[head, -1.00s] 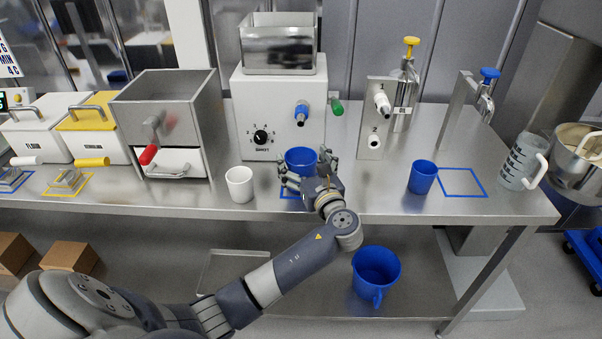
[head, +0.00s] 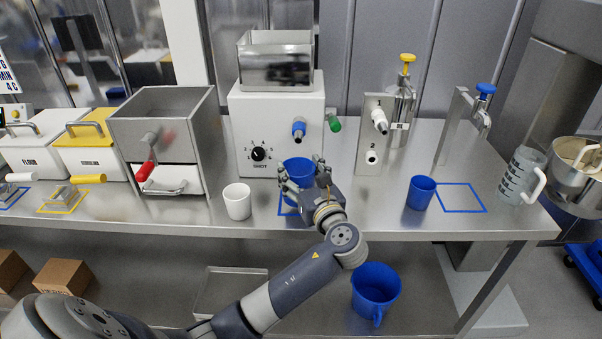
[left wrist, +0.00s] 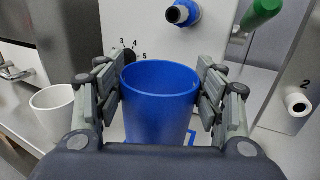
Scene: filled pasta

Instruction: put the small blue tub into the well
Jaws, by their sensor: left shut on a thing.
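The small blue tub (head: 298,170) is upright between the fingers of my left gripper (head: 304,182), in front of the white machine with the dial. In the left wrist view the fingers press on both sides of the tub (left wrist: 160,100). The left gripper (left wrist: 160,105) is shut on it. The tub appears slightly above a blue outline on the table, partly hidden by the gripper. I cannot tell for sure which part is the well. My right gripper is not in view.
A white cup (head: 237,201) stands just left of the tub. A blue cup (head: 421,192) stands beside a blue square outline (head: 461,197) on the right. A large blue bucket (head: 376,288) is on the lower shelf.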

